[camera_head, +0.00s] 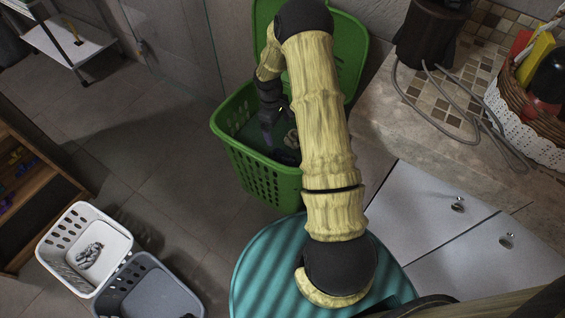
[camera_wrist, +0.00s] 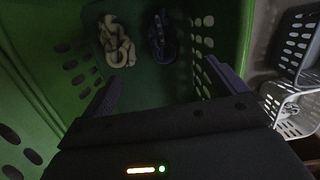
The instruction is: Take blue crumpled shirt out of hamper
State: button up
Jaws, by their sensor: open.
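The green hamper (camera_head: 262,186) stands on the tiled floor with its lid (camera_head: 345,48) raised at the back. In the wrist view, the blue crumpled shirt (camera_wrist: 161,36) lies on the dark green bottom of the hamper, near the top middle. A beige crumpled cloth (camera_wrist: 117,42) lies just left of it. My gripper (camera_wrist: 163,84) points down into the hamper, fingers spread and nothing between them. Both cloths are apart from the fingers, further up in the wrist view. In the head view, my gripper (camera_head: 268,135) is inside the hamper, and my arm hides part of it.
A white basket (camera_head: 55,238) with a grey crumpled cloth (camera_head: 90,256) and a grey basket (camera_head: 185,300) stand on the floor at lower left. The hamper's perforated walls surround my gripper. A stone counter (camera_head: 385,115) with a wicker basket (camera_head: 525,125) and white cabinets is at right.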

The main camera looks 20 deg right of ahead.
aim_at(282, 155)
jog(key=f+b, duration=0.1)
jog(key=f, duration=0.3)
jog(key=s+f+b, duration=0.1)
jog(key=f, duration=0.3)
jog(key=d+f+b, duration=0.1)
jog(key=f, duration=0.3)
jog(key=shift+s+b, duration=0.2)
jog(key=shift+b, duration=0.1)
jog(key=shift+r, duration=0.1)
jog(key=f, duration=0.1)
jog(key=f+b, duration=0.1)
jog(key=f, duration=0.1)
jog(key=f+b, duration=0.1)
jog(key=f, duration=0.1)
jog(key=shift+s+f, duration=0.15)
jog(key=shift+s, duration=0.1)
jog(key=c, duration=1.1)
